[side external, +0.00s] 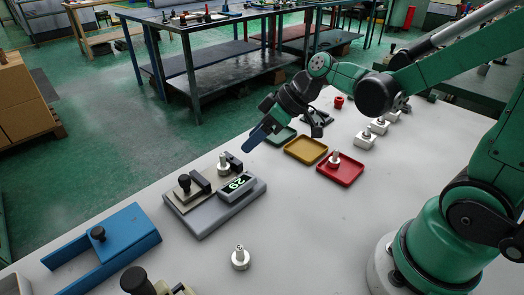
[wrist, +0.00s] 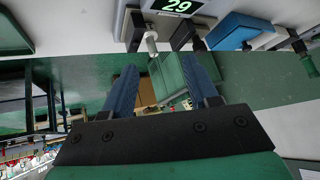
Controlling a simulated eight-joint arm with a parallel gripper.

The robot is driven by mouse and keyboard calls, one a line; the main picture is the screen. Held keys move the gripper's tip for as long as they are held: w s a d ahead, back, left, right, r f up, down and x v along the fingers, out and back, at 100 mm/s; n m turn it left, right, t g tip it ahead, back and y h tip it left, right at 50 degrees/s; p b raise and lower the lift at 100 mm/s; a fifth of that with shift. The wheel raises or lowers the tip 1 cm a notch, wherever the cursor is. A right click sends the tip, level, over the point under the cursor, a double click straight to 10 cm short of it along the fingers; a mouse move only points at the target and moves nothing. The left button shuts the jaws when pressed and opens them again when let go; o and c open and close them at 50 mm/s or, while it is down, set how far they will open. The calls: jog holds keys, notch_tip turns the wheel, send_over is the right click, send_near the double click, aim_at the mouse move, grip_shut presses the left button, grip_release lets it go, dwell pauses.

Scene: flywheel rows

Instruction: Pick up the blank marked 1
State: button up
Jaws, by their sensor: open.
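Several silver blanks with pegs are in the side view, and I cannot read a 1 on any. One blank (side external: 240,259) stands alone on the front of the table, with a small unreadable mark on top. Another blank (side external: 223,166) stands on the grey device with the lit display (side external: 238,184) reading 29. A third blank (side external: 334,159) stands in the red tray (side external: 349,176). My gripper (side external: 283,136) is open and empty, above the table near the trays. In the wrist view its blue fingers (wrist: 163,82) are spread, and a silver peg (wrist: 151,40) shows beyond them.
A yellow tray (side external: 305,149) and a dark green tray (side external: 279,136) lie beside the red one. A blue bracket (side external: 110,243) lies front left.

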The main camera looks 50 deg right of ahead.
aim_at(222, 154)
jog(key=w+f+n+y, duration=0.1)
jog(key=n, duration=0.1)
jog(key=w+f+n+y, duration=0.1)
jog(key=w+f+y, duration=0.1)
jog(key=shift+w+d+n, duration=0.1)
jog(key=shift+d+n, duration=0.05)
jog(key=shift+n, duration=0.25)
jog(key=shift+w+f+n+t+y, duration=0.25)
jog(key=shift+f+n+t+y, duration=0.2)
jog(key=shift+n+y, duration=0.45)
jog(key=shift+x, duration=2.8)
jog(key=shift+c, duration=0.2)
jog(key=shift+d, duration=0.1)
grip_shut()
